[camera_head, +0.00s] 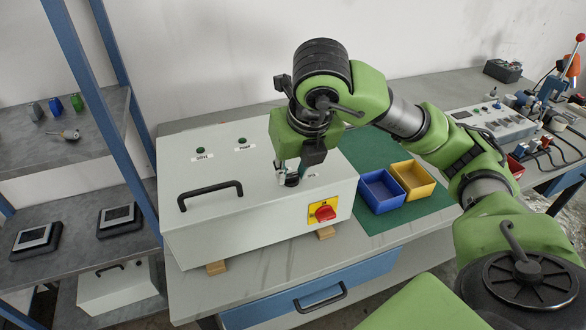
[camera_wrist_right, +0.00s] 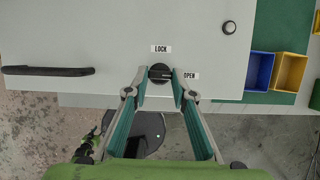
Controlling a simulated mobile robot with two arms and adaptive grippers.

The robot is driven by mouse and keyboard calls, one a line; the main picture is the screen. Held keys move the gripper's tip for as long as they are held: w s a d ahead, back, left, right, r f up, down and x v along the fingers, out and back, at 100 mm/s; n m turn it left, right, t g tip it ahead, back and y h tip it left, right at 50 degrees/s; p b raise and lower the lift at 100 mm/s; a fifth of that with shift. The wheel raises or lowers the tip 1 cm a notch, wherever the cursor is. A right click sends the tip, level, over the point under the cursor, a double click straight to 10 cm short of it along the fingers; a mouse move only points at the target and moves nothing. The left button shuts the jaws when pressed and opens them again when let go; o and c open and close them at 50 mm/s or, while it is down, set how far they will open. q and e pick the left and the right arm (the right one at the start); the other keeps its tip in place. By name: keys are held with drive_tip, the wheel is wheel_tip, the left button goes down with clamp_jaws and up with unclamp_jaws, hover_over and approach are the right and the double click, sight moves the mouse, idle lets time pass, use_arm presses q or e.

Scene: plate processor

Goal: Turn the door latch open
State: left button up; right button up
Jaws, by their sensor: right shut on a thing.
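The door latch (camera_wrist_right: 160,73) is a small black round knob on the top of a light grey box (camera_head: 215,205). The LOCK label (camera_wrist_right: 161,49) is beyond it and the OPEN label (camera_wrist_right: 191,76) is to its right in the right wrist view. I cannot tell clearly which way the knob points. My right gripper (camera_wrist_right: 159,78) is shut on the latch, one fingertip on each side. In the head view the right gripper (camera_head: 292,178) reaches down to the box top and mostly hides the latch. My left gripper is not in view.
The box has a black handle (camera_head: 211,193) and a red switch on a yellow plate (camera_head: 323,212). A blue bin (camera_head: 381,190) and a yellow bin (camera_head: 412,178) stand on a green mat to its right. Blue shelf posts (camera_head: 110,125) rise at the left.

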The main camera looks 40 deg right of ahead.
drive_tip(key=o, duration=1.1)
drive_tip(key=v, duration=1.2)
